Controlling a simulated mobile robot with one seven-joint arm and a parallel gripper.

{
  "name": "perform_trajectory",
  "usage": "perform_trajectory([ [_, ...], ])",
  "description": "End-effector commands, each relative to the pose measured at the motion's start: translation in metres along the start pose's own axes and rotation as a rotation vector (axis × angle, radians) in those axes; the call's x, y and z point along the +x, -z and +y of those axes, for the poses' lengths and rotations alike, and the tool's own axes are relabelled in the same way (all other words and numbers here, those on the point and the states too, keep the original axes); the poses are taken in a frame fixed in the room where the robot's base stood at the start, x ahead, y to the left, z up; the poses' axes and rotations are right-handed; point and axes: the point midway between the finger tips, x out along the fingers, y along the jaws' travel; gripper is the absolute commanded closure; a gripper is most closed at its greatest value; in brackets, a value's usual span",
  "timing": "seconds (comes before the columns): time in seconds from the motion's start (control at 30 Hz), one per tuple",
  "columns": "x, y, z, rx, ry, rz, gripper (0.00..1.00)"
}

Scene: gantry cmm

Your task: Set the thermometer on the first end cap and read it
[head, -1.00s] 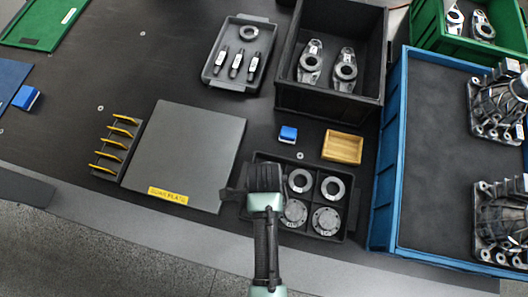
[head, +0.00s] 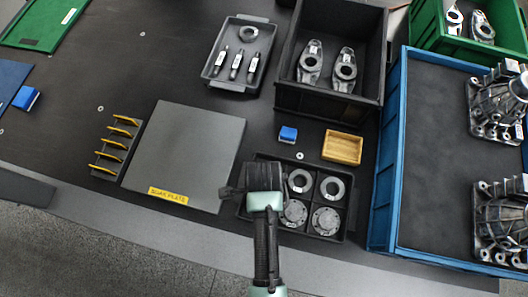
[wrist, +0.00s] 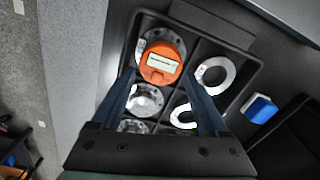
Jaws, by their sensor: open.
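The orange thermometer (wrist: 160,62), a round body with a pale display, sits face up on a grey metal end cap (wrist: 150,36) in the wrist view. That cap lies in a compartment of the black divided tray (wrist: 232,105). My gripper (wrist: 160,78) is open, with one finger on each side of the thermometer in the picture; I cannot tell whether they touch it. The display's figures are too small to read. In the head view my gripper (head: 240,192) is over the left part of the tray (head: 349,222) and hides the thermometer.
More end caps (head: 326,221) and metal rings (head: 333,188) fill other compartments. A blue block (head: 288,134) and a wooden box (head: 343,147) stand behind the tray. A grey plate (head: 190,150) lies left; a blue bin (head: 385,190) stands right.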

Motion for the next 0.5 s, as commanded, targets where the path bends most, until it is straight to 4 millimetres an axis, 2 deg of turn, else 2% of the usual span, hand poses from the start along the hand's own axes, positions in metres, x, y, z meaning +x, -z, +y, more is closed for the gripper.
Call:
perform_trajectory([
  [0.03, -0.012, 0.0, -0.001, 0.0, 0.004, 0.0, 0.22],
  [0.3, -0.071, 0.0, -0.001, 0.0, 0.006, 0.0, 0.22],
  [0.5, -0.098, 0.0, -0.001, 0.0, 0.002, 0.0, 0.22],
])
